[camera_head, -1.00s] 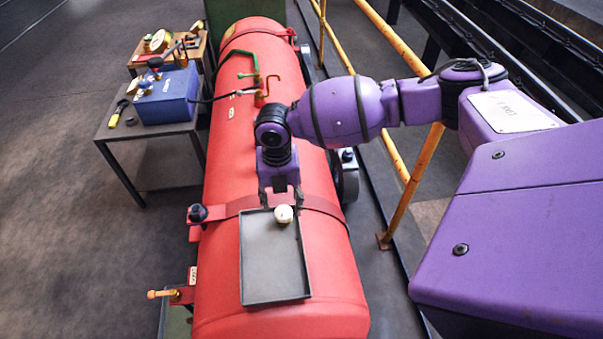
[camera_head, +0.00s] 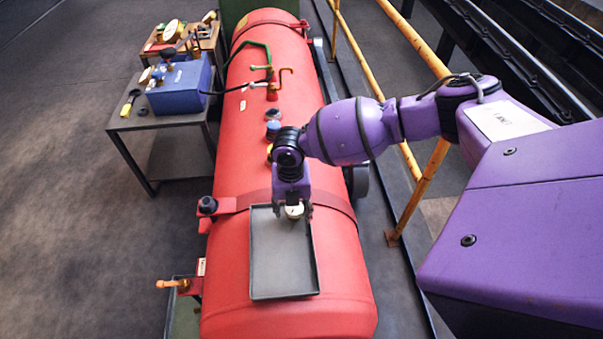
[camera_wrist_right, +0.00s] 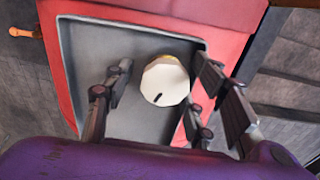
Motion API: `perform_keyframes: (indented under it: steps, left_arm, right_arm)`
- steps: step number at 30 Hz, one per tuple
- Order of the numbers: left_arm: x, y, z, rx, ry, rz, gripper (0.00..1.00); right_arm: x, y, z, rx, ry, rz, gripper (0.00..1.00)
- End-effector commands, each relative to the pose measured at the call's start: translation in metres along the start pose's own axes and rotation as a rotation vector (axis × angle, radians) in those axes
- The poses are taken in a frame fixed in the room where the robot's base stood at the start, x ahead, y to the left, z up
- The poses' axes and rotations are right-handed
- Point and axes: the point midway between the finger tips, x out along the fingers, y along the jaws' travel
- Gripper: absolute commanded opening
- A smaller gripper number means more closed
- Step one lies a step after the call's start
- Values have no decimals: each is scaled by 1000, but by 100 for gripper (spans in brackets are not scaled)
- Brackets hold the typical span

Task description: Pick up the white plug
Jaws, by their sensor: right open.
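The white plug (camera_head: 293,210) stands in the grey tray (camera_head: 283,270), near its far edge. In the right wrist view the plug (camera_wrist_right: 165,81) is a faceted white knob with a dark slot on top. My right gripper (camera_head: 293,208) is open above the tray, its fingers on either side of the plug. In the right wrist view my right gripper (camera_wrist_right: 160,85) has one finger left of the plug with a gap and the other close to it on the right. I cannot tell whether they touch. My left gripper is not in view.
The tray rests on a long red tank (camera_head: 240,150). Pipes (camera_head: 270,75) rise from its far part. A yellow railing (camera_head: 420,185) runs along the right. A blue box (camera_head: 180,88) sits on a side table at the left. The rest of the tray is bare.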

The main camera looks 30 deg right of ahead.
Motion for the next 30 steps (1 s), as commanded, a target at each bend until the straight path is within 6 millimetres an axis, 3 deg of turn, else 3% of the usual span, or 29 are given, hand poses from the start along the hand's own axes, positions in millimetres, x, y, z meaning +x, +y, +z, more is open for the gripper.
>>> perform_keyframes:
  steps: [2, 13, 23, 30]
  left_arm:
    - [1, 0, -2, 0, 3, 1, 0]
    - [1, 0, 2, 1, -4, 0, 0]
    - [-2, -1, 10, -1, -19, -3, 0]
    - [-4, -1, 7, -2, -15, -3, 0]
  right_arm:
    - [-1, 0, 0, 0, -1, 0, 52]
    - [-1, 0, 1, 0, -1, 1, 3]
    - [-5, 1, 1, 0, -2, 1, 2]
    - [-32, 2, 2, -1, -4, 3, 2]
